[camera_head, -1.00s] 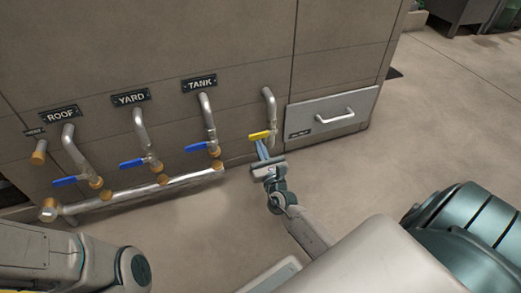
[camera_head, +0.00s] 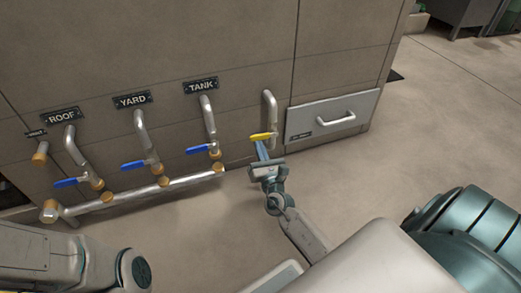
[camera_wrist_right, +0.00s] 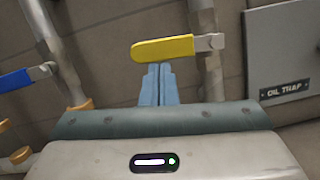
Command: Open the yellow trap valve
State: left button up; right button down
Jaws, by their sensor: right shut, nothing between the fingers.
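The yellow valve handle (camera_head: 262,137) is on the rightmost vertical pipe (camera_head: 270,108), left of the drawer panel. In the right wrist view the yellow handle (camera_wrist_right: 163,49) lies nearly level, pointing left from its pivot on the pipe (camera_wrist_right: 207,60). My right gripper (camera_head: 261,148) is just below the handle. Its blue fingers (camera_wrist_right: 157,72) are shut together with nothing between them, and their tips are at the handle's lower edge; whether they touch it I cannot tell. My left arm shows at the lower left, but its gripper is not in view.
Blue-handled valves (camera_head: 135,165) sit on the ROOF, YARD and TANK pipes to the left, above a horizontal pipe (camera_head: 150,191). A panel with a handle (camera_head: 333,118), labelled OIL TRAP (camera_wrist_right: 285,90) in the wrist view, is on the right. The floor (camera_head: 420,130) at right is clear.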

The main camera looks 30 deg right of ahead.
aim_at(261, 137)
jog(key=r+m, duration=0.1)
jog(key=m, duration=0.2)
jog(key=r+m+h+p, duration=0.1)
jog(key=m, duration=0.1)
jog(key=shift+a+r+g, duration=0.2)
jog(key=shift+r+g, duration=0.1)
jog(key=shift+g, duration=0.1)
jog(key=r+m, duration=0.1)
jog(key=r+m+h+p, duration=0.1)
jog(key=m, duration=0.1)
jog(key=m+g+p, duration=0.1)
jog(key=m, duration=0.1)
jog(key=shift+d+r+h, duration=0.3)
jog(key=shift+r, duration=0.1)
jog(key=shift+s+d+r+m+g+p, duration=0.15)
jog(key=shift+d+r+m+g+p, duration=0.5)
jog(key=shift+m, duration=0.8)
jog(key=shift+s+d+r+m+g+p, duration=0.15)
jog(key=shift+d+r+m+p, duration=0.2)
jog(key=shift+m+p, duration=0.85)
jog(key=shift+s+d+r+m+g+p, duration=0.1)
jog(key=shift+d+r+m+g+p, duration=0.4)
jog(key=shift+m, duration=1.25)
jog(key=shift+d, duration=0.1)
